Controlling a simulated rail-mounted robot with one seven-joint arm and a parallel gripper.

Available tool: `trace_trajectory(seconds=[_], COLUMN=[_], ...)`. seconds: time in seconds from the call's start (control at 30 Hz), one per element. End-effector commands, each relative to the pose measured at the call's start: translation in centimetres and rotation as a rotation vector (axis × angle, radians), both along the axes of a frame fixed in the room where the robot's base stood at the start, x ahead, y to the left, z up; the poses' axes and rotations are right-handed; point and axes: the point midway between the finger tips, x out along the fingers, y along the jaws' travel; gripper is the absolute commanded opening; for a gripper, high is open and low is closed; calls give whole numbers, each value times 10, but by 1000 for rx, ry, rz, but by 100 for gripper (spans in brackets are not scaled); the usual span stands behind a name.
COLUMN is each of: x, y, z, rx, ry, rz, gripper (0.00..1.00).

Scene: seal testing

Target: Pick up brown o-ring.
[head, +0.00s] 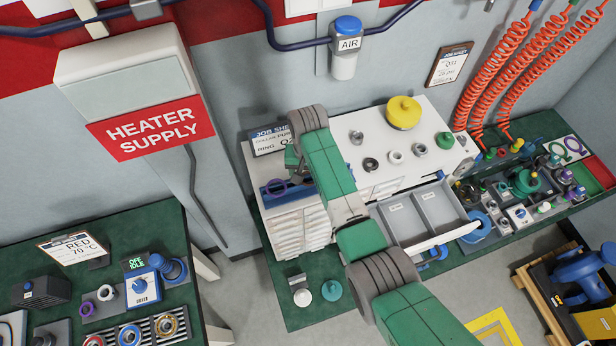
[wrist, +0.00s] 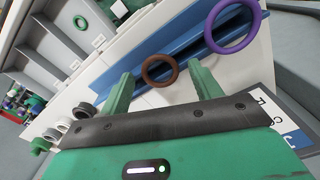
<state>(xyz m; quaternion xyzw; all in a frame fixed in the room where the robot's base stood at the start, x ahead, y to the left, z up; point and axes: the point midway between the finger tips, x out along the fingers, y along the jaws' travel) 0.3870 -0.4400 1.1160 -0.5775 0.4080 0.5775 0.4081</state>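The brown o-ring (wrist: 160,70) shows in the wrist view at the blue trough (wrist: 185,48), which lies on a white surface. My gripper (wrist: 163,73) is open. Its two green fingers stand apart, one to each side of the o-ring in the picture; I see no contact, and the height gap is hard to judge. In the head view, the blue trough (head: 295,190) is on top of the white drawer cabinet at the left end of the bench. There my arm hides the brown o-ring and most of my gripper.
A larger purple ring (wrist: 237,25) is beside the brown o-ring, farther right along the trough. A job sheet sign (head: 270,140) stands just behind the trough. Several small rings and a yellow-capped part (head: 403,112) sit on the white bench top. A grey drawer (head: 415,212) is open.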

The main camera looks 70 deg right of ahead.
Motion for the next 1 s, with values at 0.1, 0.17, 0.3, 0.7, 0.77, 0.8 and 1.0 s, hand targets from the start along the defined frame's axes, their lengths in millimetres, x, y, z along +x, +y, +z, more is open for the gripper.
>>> trace_trajectory(seconds=[0.1, 0.17, 0.3, 0.7, 0.77, 0.8, 1.0], x=[0, 0, 0, 1, 1, 1, -23], y=[0, 0, 0, 0, 0, 0, 18], z=[0, 0, 0, 11, 19, 25, 39], rx=[0, 0, 0, -2, -2, -3, 0], ry=[0, 0, 0, -2, -3, -3, -1], rz=[0, 0, 0, 0, 0, 1, 0], gripper=[38, 27, 18, 18, 18, 18, 18])
